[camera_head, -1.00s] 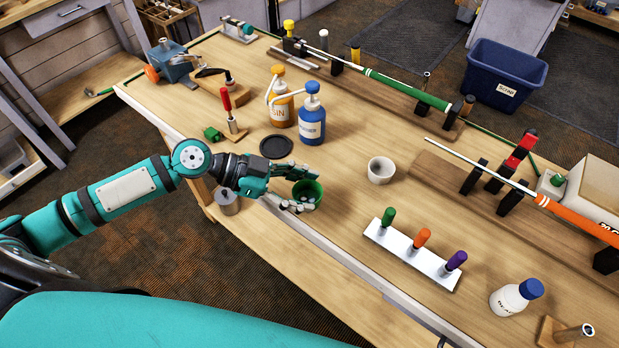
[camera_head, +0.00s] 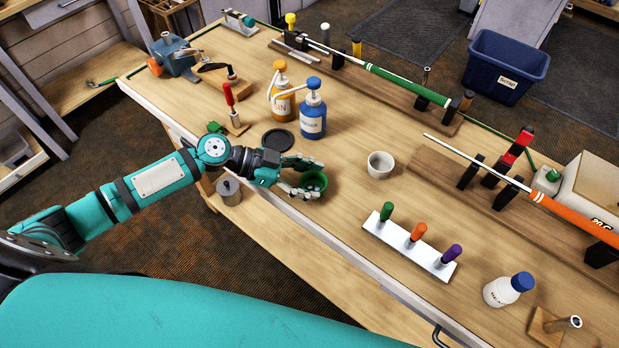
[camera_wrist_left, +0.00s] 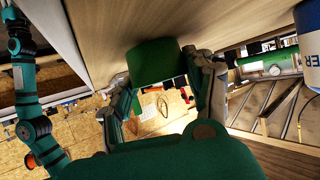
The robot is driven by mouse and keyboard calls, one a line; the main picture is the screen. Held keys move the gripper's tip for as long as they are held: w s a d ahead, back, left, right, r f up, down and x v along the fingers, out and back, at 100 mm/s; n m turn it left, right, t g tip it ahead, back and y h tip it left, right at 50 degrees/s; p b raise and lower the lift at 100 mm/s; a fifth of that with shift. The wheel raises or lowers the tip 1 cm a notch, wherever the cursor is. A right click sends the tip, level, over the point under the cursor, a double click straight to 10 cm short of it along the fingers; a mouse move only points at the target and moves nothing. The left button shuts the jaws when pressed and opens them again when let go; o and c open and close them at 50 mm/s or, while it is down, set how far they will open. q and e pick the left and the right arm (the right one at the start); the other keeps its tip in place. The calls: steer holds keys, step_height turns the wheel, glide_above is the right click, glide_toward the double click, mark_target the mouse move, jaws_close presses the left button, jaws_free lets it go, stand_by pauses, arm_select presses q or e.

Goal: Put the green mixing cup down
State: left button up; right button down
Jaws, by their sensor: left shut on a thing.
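The green mixing cup (camera_head: 313,184) is between the fingers of my left gripper (camera_head: 306,179), near the front edge of the workbench. My left gripper is shut on it from the left side. In the left wrist view the green cup (camera_wrist_left: 157,62) sits between both fingers, against or very close to the wooden bench surface; I cannot tell if it touches. The cup looks upright in the head view. My right gripper is not in view.
A black round lid (camera_head: 278,139) and the blue pump bottle (camera_head: 312,110) stand behind the cup. A white cup (camera_head: 380,165) is to its right, and a white rack (camera_head: 409,248) with three coloured handles is further right. Bare bench lies between them.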

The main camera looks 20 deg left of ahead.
arm_select(q)
steer(key=o, duration=1.1)
steer(key=shift+c, duration=0.2)
steer(key=shift+r+p, duration=0.25)
steer(key=shift+p, duration=0.2)
steer(key=a, duration=0.1)
steer(key=a+b, duration=0.1)
steer(key=b, duration=0.1)
steer(key=shift+s+a+r, duration=0.25)
steer(key=shift+s+a, duration=0.15)
steer(key=b+v, duration=0.2)
steer(key=v, duration=0.6)
steer(key=shift+r, duration=0.1)
steer(key=shift+s+a+r, duration=0.15)
steer(key=shift+a+r, duration=0.2)
